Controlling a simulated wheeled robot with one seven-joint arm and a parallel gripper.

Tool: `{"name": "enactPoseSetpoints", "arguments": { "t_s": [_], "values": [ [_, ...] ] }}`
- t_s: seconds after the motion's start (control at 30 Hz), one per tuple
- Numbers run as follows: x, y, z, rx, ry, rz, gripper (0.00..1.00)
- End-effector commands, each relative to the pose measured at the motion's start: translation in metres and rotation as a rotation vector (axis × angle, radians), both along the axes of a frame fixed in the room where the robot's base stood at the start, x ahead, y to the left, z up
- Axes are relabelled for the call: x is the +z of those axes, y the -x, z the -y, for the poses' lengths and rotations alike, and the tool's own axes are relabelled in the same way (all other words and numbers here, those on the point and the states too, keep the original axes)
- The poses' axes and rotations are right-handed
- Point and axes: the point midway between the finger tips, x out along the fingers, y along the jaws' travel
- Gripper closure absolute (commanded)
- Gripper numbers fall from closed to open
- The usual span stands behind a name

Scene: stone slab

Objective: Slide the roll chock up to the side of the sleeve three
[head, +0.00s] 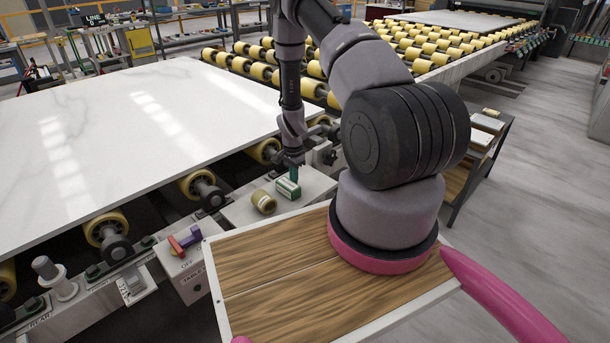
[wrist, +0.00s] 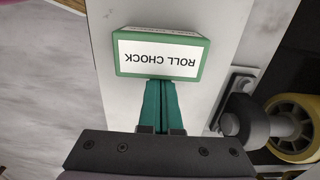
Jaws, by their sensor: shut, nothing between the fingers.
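The roll chock (head: 288,189) is a green block with white labels on the pale ledge, beside the front of the wooden-topped platform. In the wrist view the roll chock (wrist: 160,52) lies just beyond my fingertips, its "ROLL CHOCK" label upside down. My gripper (head: 294,174) points down at the chock; in the wrist view its green fingers (wrist: 159,84) are together and empty, at or very near the labelled face. An olive cylinder (head: 264,202), which may be the sleeve, lies on the ledge left of the chock, a small gap apart. No number on it is readable.
A large white stone slab (head: 120,130) lies on yellow rollers to the left. Roller ends (head: 205,190) line the ledge's far side. A red and purple handle (head: 185,240) stands farther left. The wrist view shows a roller (wrist: 296,128) at right.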

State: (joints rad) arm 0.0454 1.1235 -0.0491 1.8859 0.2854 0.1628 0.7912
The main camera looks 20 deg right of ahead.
Motion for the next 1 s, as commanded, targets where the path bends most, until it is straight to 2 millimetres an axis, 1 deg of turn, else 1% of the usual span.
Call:
{"name": "enactPoseSetpoints", "arguments": {
  "t_s": [0.03, 0.1, 0.2, 0.3, 0.67, 0.77, 0.93, 1.0],
  "values": [
    [0.000, 0.004, -0.012, 0.004, 0.000, 0.000, 1.00],
    [0.000, 0.009, -0.024, 0.003, 0.000, 0.000, 1.00],
    [0.000, 0.012, -0.034, 0.002, 0.001, 0.001, 1.00],
    [0.000, 0.014, -0.037, -0.001, 0.001, 0.001, 1.00],
    [0.000, 0.013, -0.036, -0.001, 0.001, 0.001, 1.00],
    [0.000, 0.009, -0.030, -0.001, 0.002, 0.002, 1.00],
    [0.000, -0.003, -0.010, 0.000, 0.001, 0.003, 1.00],
    [0.020, -0.004, -0.013, 0.005, 0.001, 0.006, 1.00]
  ]
}}
